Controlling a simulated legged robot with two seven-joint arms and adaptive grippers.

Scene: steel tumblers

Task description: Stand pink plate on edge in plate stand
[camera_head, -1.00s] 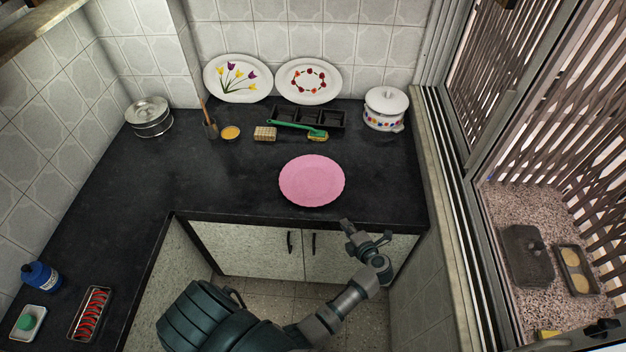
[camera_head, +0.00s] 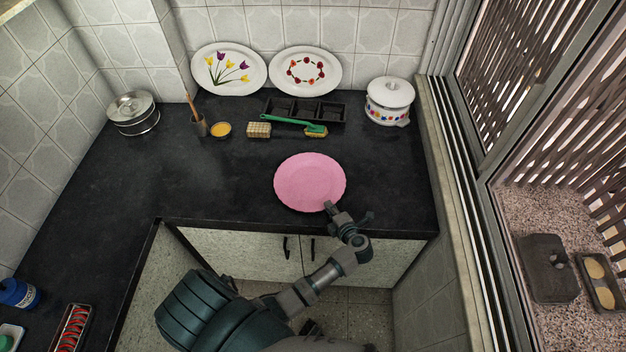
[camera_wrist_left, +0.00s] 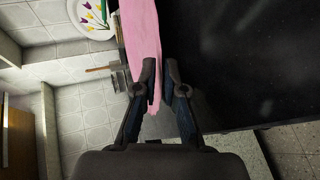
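In the wrist view the plate (camera_wrist_left: 140,40) shows nearly edge-on as a pink band running down to the fingers. My left gripper (camera_head: 336,210) is at the plate's front right rim. A black rack with compartments (camera_head: 283,105), which looks like the plate stand, stands at the back. My right gripper is not in view.
A green brush (camera_head: 292,120) lies at the rack's front. Two decorated plates, one with tulips (camera_head: 222,70) and one with a flower ring (camera_head: 300,88), lean on the wall. A white pot (camera_head: 388,100) stands right of the rack. A sponge (camera_head: 258,130) lies left. The counter's left middle is clear.

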